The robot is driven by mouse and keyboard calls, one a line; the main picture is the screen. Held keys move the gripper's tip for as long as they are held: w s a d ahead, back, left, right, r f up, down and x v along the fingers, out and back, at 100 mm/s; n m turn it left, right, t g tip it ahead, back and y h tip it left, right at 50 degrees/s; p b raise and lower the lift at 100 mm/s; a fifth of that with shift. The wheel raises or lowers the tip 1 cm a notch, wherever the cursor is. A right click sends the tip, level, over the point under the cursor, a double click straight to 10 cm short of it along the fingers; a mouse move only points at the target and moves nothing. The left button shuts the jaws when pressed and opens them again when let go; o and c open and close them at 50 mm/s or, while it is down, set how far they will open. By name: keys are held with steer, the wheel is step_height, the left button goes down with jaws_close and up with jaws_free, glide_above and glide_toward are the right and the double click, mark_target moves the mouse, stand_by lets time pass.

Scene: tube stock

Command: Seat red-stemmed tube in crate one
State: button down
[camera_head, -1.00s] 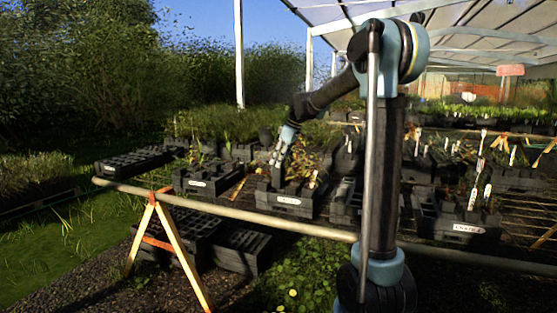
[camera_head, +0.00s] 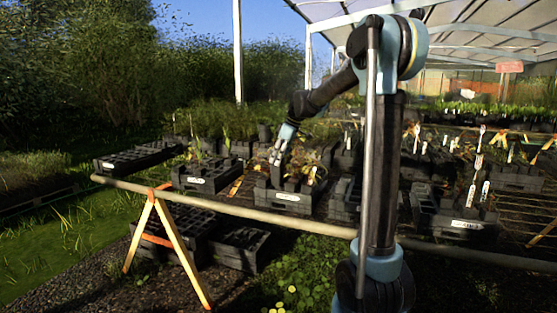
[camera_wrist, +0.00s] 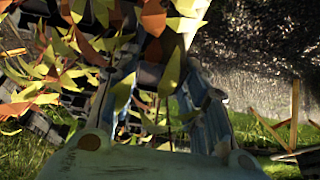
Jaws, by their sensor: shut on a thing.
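My gripper (camera_head: 278,155) is low over the front edge of a black labelled crate (camera_head: 288,200) in the middle of the bench. In the wrist view its two fingers (camera_wrist: 158,110) are closed around a dark tube (camera_wrist: 150,76), partly hidden by yellow-green and orange leaves. The stem's colour is hard to make out behind the leaves. Whether the tube is in a cell or just above it cannot be told. The crate labels are too small to read surely.
Another labelled crate (camera_head: 200,178) stands to the left, and one with white tags (camera_head: 452,215) to the right. A bench rail (camera_head: 230,208) runs along the front on an A-frame trestle (camera_head: 165,230). More crates (camera_head: 240,250) lie below.

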mark_target(279, 178)
steer(key=shift+f, duration=0.1)
steer(key=shift+f, duration=4.75)
steer(key=c, duration=0.9)
jaws_free()
steer(key=shift+o, duration=0.2)
steer(key=v, duration=1.2)
steer(key=shift+a, duration=0.1)
